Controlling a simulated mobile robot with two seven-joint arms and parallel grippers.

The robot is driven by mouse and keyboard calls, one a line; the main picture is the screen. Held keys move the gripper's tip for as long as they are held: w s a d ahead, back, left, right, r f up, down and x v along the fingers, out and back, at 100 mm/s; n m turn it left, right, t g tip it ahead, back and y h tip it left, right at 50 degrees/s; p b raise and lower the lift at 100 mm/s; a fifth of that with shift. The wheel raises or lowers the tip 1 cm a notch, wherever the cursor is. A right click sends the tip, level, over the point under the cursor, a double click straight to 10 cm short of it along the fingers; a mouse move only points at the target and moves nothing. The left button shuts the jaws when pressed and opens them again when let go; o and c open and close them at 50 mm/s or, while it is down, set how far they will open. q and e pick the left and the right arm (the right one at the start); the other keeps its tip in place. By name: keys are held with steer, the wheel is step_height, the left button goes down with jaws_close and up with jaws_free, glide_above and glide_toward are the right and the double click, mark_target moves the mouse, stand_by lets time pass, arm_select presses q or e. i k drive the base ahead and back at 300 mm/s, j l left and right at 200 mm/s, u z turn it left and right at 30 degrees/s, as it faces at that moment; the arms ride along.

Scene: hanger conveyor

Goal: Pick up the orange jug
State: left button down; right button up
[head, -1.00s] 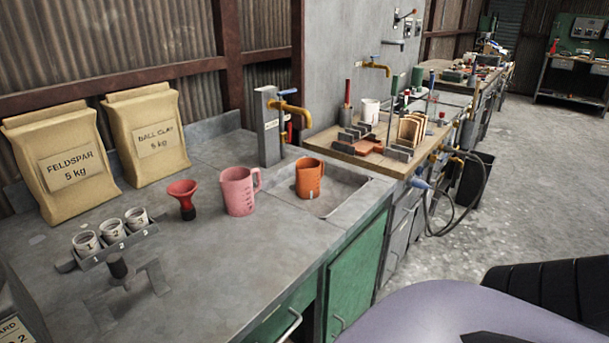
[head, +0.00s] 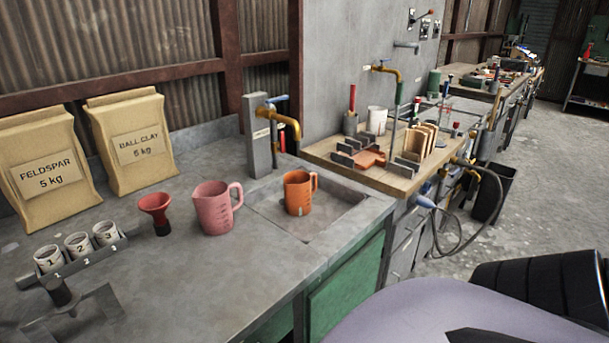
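The orange jug (head: 298,194) stands upright in the shallow sink basin (head: 340,205) of the grey counter, below and in front of the yellow tap (head: 284,120). Its handle points to the right. A pink jug (head: 214,208) stands on the counter just left of the basin, with its handle also to the right. Neither of my grippers shows in the head view. A black ribbed part of mine, probably an arm, shows at the lower right, with no fingers visible.
A red funnel (head: 156,211) stands left of the pink jug. A rack of numbered cups (head: 78,250) and two sacks, feldspar (head: 42,165) and ball clay (head: 134,142), are farther left. A wooden board (head: 390,170) with tools adjoins the basin's right. The front counter is clear.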

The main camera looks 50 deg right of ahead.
mark_target(298, 192)
steer(key=k+l, duration=0.1)
steer(key=l, duration=0.95)
steer(key=k+l, duration=0.15)
steer(key=l, duration=0.35)
